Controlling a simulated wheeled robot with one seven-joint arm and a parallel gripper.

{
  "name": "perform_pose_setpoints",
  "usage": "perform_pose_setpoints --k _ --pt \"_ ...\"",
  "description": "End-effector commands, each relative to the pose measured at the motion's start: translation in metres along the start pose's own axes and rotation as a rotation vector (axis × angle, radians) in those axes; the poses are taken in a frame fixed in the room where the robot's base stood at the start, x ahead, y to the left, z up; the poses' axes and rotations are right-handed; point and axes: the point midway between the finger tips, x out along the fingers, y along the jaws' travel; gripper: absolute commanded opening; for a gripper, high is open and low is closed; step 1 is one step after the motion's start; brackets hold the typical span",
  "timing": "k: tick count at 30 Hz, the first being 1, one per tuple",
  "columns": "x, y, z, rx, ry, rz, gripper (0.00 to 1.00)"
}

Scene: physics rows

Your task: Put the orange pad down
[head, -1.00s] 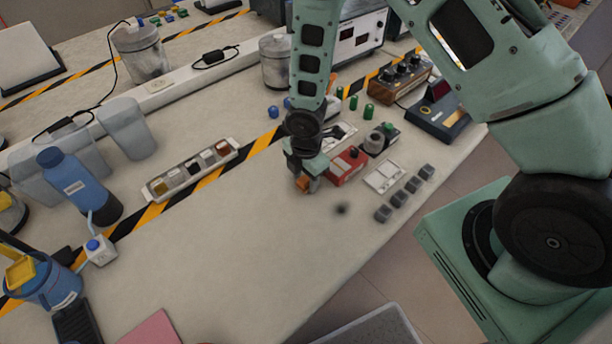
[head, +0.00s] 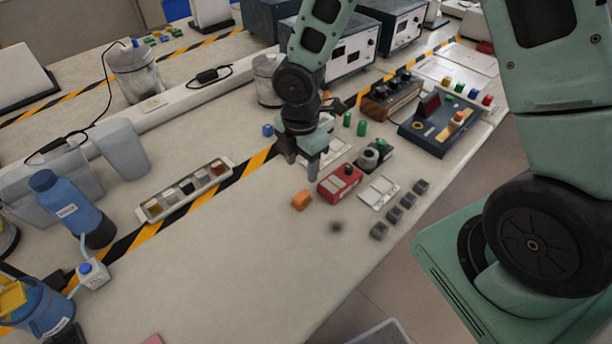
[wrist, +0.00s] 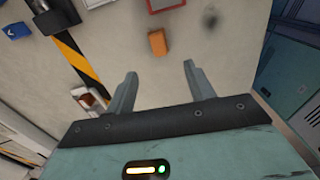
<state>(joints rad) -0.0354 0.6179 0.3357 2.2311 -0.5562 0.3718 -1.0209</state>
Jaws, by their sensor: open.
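The orange pad (head: 301,200) is a small block lying on the pale bench top, left of a red box. It also shows in the wrist view (wrist: 157,43), beyond the fingertips and apart from them. My gripper (head: 303,172) is open and empty, raised above the bench just behind the pad in the head view. In the wrist view its two fingers (wrist: 160,72) are spread with nothing between them.
A red box (head: 340,184) stands right of the pad, with several dark small blocks (head: 400,208) further right. A tray of coloured pieces (head: 185,190) lies left beside the striped tape. The bench in front of the pad (head: 240,260) is mostly clear.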

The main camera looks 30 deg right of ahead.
Motion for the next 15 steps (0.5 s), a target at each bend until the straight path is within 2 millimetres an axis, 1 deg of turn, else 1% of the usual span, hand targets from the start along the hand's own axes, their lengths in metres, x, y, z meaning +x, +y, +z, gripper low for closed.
perform_pose_setpoints --k 2,5,6,8,9,11,12,15 --pt "-0.017 -0.005 -0.01 0.061 -0.007 0.007 0.54" --pt "-0.049 -0.023 -0.029 0.225 -0.016 0.016 0.54" --pt "-0.064 -0.033 -0.039 0.313 -0.017 0.02 0.54" --pt "-0.085 -0.052 -0.054 0.451 -0.016 0.024 0.54" --pt "-0.098 -0.066 -0.064 0.546 -0.011 0.025 0.54" --pt "-0.115 -0.087 -0.077 0.681 -0.003 0.024 0.54" --pt "-0.125 -0.101 -0.084 0.766 0.004 0.022 0.54" --pt "-0.143 -0.132 -0.1 0.95 0.026 0.012 0.54"
